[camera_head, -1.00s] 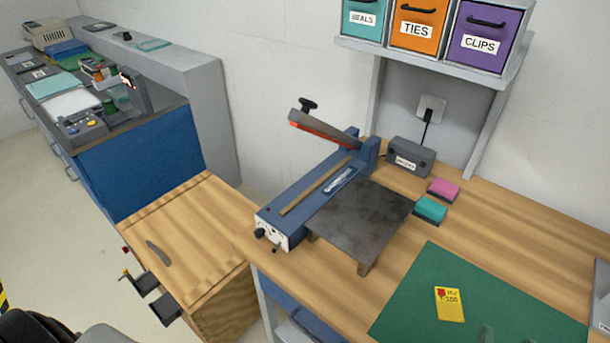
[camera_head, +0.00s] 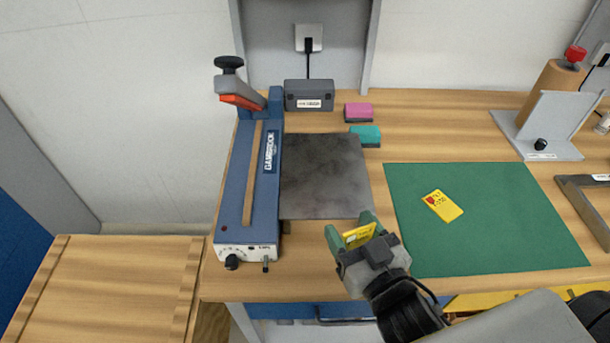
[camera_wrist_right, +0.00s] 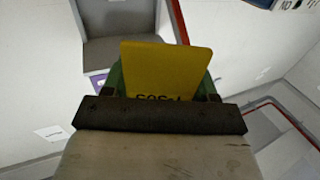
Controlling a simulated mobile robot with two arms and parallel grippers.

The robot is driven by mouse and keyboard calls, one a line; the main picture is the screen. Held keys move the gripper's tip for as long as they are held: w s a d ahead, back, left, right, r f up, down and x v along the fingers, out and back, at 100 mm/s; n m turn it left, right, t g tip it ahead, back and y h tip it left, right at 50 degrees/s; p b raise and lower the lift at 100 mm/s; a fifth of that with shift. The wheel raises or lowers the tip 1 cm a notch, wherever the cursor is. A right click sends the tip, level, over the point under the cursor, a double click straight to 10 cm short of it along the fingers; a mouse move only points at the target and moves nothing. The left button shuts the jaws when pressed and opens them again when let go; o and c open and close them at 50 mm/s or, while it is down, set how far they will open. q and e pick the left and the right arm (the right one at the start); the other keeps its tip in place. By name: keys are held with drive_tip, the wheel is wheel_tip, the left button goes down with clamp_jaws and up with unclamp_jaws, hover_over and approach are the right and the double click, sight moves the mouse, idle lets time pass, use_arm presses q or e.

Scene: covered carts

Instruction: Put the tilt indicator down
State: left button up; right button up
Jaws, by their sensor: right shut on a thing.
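My right gripper (camera_head: 351,231) has green fingertips and is shut on a yellow card-like tag (camera_head: 359,235), which I take for the tilt indicator. In the right wrist view the tag (camera_wrist_right: 165,70) stands up flat between the fingers, with partly hidden dark print along its lower edge. The gripper is in front of the dark plate (camera_head: 325,180) and left of the green mat (camera_head: 480,235). A similar yellow tag with a red mark (camera_head: 442,205) lies on the mat. My left gripper is not in view.
A blue bar sealer (camera_head: 240,205) stands left of the plate. A grey box (camera_head: 309,95), a pink block (camera_head: 358,113) and a teal block (camera_head: 366,136) are behind. A grey stand with a brown roll (camera_head: 548,100) is at the right. Much of the mat is bare.

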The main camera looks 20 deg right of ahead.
drive_tip(key=w, duration=0.7)
drive_tip(key=w+a+p, duration=0.1)
drive_tip(key=w, duration=0.2)
drive_tip(key=shift+w+r, duration=0.1)
drive_tip(key=shift+w, duration=0.85)
drive_tip(key=w, duration=0.2)
drive_tip(key=w+p, duration=0.1)
drive_tip(key=shift+w+a, duration=0.3)
drive_tip(key=shift+w+f, duration=0.1)
drive_tip(key=shift+f, duration=0.25)
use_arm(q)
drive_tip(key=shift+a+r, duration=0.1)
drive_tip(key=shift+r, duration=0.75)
use_arm(e)
drive_tip(key=shift+f, duration=0.1)
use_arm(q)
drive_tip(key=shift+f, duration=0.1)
use_arm(e)
drive_tip(key=shift+f, duration=0.1)
drive_tip(key=o, duration=0.9)
